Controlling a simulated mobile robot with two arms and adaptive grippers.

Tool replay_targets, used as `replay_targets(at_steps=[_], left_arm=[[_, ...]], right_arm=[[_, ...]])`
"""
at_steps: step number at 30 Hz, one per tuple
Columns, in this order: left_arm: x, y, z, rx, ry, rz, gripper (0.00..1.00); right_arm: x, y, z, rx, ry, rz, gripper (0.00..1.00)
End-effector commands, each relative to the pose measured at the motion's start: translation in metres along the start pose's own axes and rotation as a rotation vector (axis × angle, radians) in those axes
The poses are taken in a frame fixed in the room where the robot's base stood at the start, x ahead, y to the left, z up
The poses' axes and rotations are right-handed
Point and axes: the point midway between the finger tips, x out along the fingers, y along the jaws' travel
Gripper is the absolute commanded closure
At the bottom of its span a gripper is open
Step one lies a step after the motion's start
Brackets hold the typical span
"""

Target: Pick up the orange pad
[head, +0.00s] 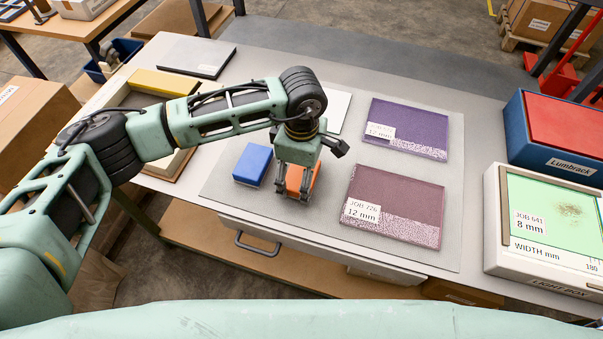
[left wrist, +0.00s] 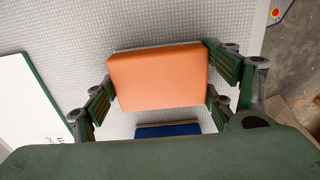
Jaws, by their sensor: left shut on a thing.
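The orange pad (head: 297,180) is on the grey mat (head: 330,236) in the head view, partly hidden behind my gripper. My left gripper (head: 296,187) is over it and shut on it. In the left wrist view the orange pad (left wrist: 159,78) is a flat block between the fingers of my left gripper (left wrist: 162,84), with a finger pair at each side. I cannot tell whether the pad touches the mat or is slightly above it. My right gripper is not in view.
A blue pad (head: 253,164) lies just left of the orange one. Purple (head: 408,125) and maroon (head: 396,202) sample boards lie to the right. The front of the mat is clear.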

Motion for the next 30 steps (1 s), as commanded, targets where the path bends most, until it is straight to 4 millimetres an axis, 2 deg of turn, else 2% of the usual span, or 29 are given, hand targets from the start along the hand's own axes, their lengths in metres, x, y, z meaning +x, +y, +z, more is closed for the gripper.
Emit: replay_targets(at_steps=[5, 9, 21, 24, 30], left_arm=[[-0.013, 0.002, 0.000, 0.000, -0.001, 0.005, 0.51], [-0.036, 0.002, 0.000, 0.001, 0.000, 0.007, 0.51], [-0.088, 0.021, 0.084, 0.003, 0.001, 0.004, 0.51], [-0.097, 0.025, 0.098, 0.001, 0.001, 0.004, 0.51], [-0.107, 0.028, 0.112, 0.000, 0.000, 0.001, 0.51]], right_arm=[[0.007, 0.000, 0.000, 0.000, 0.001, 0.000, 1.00], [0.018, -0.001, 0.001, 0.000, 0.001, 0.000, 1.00], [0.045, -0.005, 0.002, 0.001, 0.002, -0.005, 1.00], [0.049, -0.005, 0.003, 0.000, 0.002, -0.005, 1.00], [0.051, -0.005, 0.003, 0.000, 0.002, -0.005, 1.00]])
